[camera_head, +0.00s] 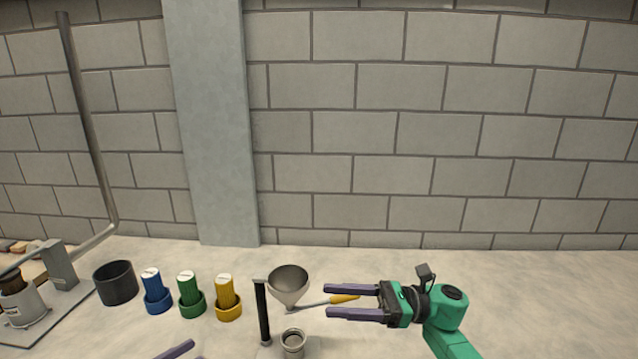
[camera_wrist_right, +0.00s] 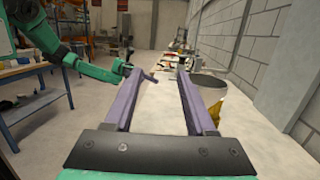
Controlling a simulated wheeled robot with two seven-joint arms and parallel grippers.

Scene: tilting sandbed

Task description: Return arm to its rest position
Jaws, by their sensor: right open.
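My left gripper shows only as a purple finger piece (camera_head: 176,350) at the bottom edge of the head view. In the right wrist view my left arm's gripper (camera_wrist_right: 138,73) appears ahead on the left, too small to tell its opening.
A metal funnel (camera_head: 289,283) on a dark post (camera_head: 262,312) stands left of my right gripper, with a metal cup (camera_head: 293,343) below. Blue (camera_head: 154,290), green (camera_head: 190,294) and yellow (camera_head: 227,297) cylinders and a black pot (camera_head: 116,283) stand farther left. The table's right back is clear.

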